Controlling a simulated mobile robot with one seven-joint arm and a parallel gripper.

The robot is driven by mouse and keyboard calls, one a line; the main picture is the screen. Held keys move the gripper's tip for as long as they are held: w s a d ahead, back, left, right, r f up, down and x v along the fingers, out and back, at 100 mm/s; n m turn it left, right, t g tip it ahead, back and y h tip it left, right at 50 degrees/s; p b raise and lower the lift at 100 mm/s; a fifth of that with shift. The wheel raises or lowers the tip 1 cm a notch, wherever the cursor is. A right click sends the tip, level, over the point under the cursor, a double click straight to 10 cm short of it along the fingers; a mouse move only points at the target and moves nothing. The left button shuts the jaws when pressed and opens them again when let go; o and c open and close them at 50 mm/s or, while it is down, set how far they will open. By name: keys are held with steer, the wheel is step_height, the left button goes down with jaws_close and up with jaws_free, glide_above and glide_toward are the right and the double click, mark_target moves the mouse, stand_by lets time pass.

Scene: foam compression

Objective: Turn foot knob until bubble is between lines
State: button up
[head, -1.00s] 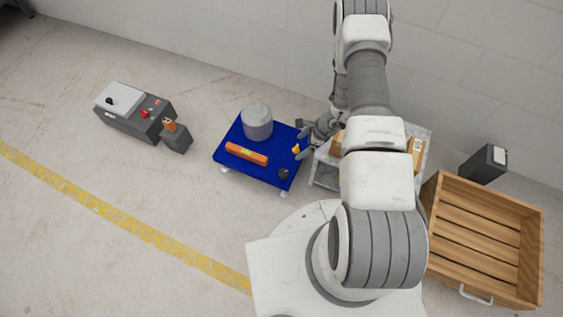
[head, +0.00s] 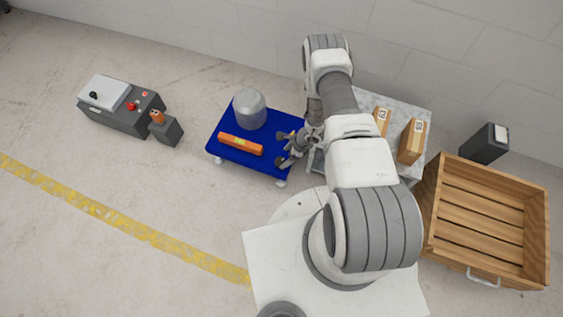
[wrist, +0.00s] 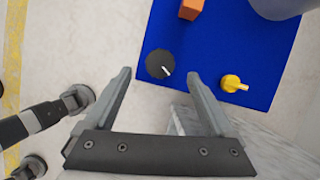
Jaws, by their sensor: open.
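A blue platform (head: 222,149) carries an orange spirit level (head: 226,138) with a greenish vial; the bubble is too small to make out. A round black knob with a white mark (wrist: 158,62) sits near the platform's edge in the wrist view. A yellow knob (wrist: 231,83) sits to its right. The spirit level's end (wrist: 190,9) shows at the top. My gripper (head: 284,150) is over the platform's right side, open and empty. In the wrist view the black knob appears between and just beyond my fingertips (wrist: 160,73), apart from them.
A grey cylinder (head: 249,110) stands on the platform behind the level. A grey table with two boxes (head: 411,142) is right of my gripper, then a wooden crate (head: 490,222). A grey control box (head: 118,112) stands at left. Floor in front of the platform is clear.

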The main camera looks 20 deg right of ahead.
mark_target(281, 161)
steer(key=b+x, duration=0.1)
steer(key=x, duration=0.4)
steer(key=shift+b, duration=0.3)
steer(key=c, duration=1.4)
steer(key=shift+f+n+b, duration=0.1)
steer(key=shift+n+b, duration=0.6)
steer(key=shift+b, duration=0.3)
steer(key=shift+w+n+g, duration=0.15)
steer(key=shift+n+g, duration=0.65)
steer(key=shift+n, duration=0.7)
steer(key=o, duration=1.4)
steer(key=shift+y, duration=0.3)
steer(key=shift+d+r, duration=0.1)
steer(key=shift+r, duration=0.1)
